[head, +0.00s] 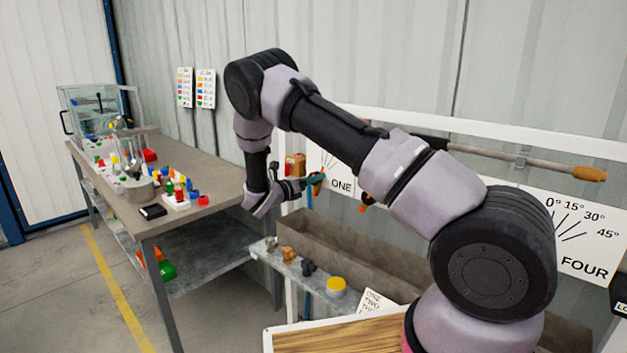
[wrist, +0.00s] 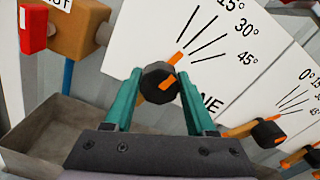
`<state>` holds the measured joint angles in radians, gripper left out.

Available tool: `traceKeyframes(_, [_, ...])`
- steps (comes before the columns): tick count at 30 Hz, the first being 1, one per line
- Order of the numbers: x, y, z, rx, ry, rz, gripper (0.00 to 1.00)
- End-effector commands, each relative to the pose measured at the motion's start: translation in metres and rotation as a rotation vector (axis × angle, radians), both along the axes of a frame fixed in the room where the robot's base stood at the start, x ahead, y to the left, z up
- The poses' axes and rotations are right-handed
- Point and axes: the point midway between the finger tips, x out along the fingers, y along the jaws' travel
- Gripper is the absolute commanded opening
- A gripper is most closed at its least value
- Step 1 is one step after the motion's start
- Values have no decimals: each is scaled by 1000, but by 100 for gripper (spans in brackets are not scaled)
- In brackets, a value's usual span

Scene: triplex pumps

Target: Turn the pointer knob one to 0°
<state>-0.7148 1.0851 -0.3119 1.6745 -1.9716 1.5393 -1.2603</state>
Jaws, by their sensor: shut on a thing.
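Pointer knob one is a black knob (wrist: 155,74) with an orange stripe on its face and an orange tip beyond its edge. In the wrist view it sits before the white dial plate (wrist: 232,75), whose lettering ends in "NE". My gripper (wrist: 159,80) has its teal fingers on either side of the knob, shut on it. The orange tip points up and slightly right, toward the lower end of the scale lines. The 15°, 30° and 45° marks show; the 0° mark is out of view. In the head view my gripper (head: 316,182) is at the plate marked ONE (head: 342,185).
Another black knob (wrist: 268,133) with orange parts is at right in the wrist view. An orange-brown block (wrist: 78,30) with a red part is at upper left. A grey trough (head: 350,250) runs below the dials. A workbench (head: 100,200) with small coloured objects stands left.

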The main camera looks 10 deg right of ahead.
Motion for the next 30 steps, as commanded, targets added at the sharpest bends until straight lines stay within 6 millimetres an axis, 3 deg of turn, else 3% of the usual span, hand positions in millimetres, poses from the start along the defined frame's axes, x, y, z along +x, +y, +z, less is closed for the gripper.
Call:
traceKeyframes(12, [1, 2, 0, -138, 187, 3, 0])
traceKeyframes(30, [1, 1, -1, -166, 229, 2, 0])
